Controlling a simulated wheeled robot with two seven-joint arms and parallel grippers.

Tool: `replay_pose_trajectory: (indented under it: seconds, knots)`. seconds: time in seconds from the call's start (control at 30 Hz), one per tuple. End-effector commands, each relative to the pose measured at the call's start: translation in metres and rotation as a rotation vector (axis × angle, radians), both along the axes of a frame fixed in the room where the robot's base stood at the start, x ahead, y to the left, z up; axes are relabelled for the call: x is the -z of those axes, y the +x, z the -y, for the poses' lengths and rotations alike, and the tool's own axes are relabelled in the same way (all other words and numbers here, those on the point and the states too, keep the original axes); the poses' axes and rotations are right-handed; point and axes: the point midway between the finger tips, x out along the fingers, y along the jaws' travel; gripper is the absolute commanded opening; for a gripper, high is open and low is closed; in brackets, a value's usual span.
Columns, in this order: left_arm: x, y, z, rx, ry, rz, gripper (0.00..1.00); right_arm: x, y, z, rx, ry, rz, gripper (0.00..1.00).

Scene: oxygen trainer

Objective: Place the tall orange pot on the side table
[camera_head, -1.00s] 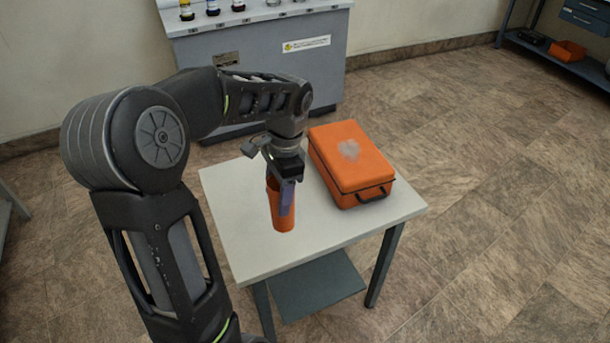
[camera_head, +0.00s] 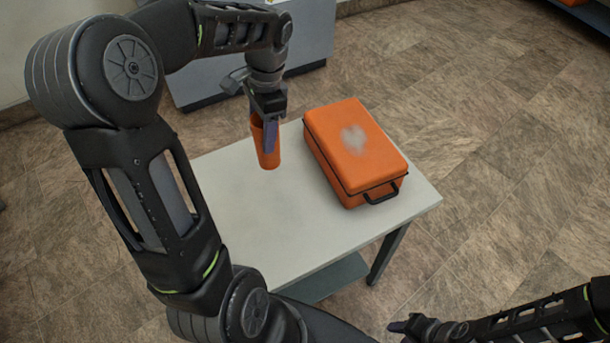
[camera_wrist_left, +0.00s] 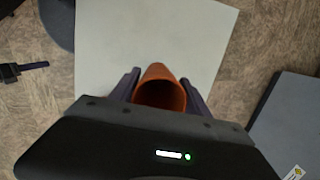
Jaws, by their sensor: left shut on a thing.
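The tall orange pot (camera_head: 267,153) is upright or nearly so in my left gripper (camera_head: 268,134), whose purple fingers close on its sides. In the left wrist view the pot's open mouth (camera_wrist_left: 162,92) shows between the two fingers of my left gripper (camera_wrist_left: 160,88). The pot appears over the far left part of the pale side table (camera_head: 235,215); I cannot tell whether its base touches the top. The table's top also shows in the wrist view (camera_wrist_left: 150,35). My right gripper (camera_head: 398,327) is low at the bottom right, its opening unclear.
An orange case (camera_head: 350,150) with a black handle lies on the right part of the table, a small gap from the pot. The table's front left is bare. A grey cabinet (camera_head: 310,35) stands behind the table. Tiled floor is open to the right.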

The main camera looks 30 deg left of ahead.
Motion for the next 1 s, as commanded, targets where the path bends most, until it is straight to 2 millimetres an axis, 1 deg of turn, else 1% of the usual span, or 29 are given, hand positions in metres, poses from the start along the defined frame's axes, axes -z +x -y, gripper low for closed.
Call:
replay_pose_trajectory:
  seconds: [0.17,0.27,0.4,0.5,0.6,0.87,1.0]
  knots:
    - [0.005,0.0,0.0,0.0,0.0,-0.001,0.14,-0.001,0.0,0.0,0.0,0.0,0.0,0.36]
    - [0.019,-0.001,0.0,-0.001,-0.002,-0.004,0.14,-0.002,0.0,0.0,0.0,0.0,0.0,0.36]
    - [0.045,-0.001,0.0,0.0,-0.001,-0.005,0.14,-0.005,0.0,0.0,0.0,-0.001,-0.001,0.36]
    - [0.058,-0.001,0.0,0.0,-0.001,-0.003,0.14,-0.005,0.0,0.0,0.001,-0.001,-0.001,0.36]
    - [0.063,0.0,0.0,-0.001,0.0,0.0,0.14,-0.005,0.0,0.0,0.001,-0.001,-0.001,0.36]
    - [0.064,0.0,0.0,-0.001,0.001,-0.001,0.14,-0.005,0.0,0.0,0.001,-0.002,-0.002,0.36]
    - [0.078,-0.001,0.0,0.0,-0.001,-0.004,0.14,-0.007,-0.001,0.0,0.0,-0.002,-0.003,0.36]
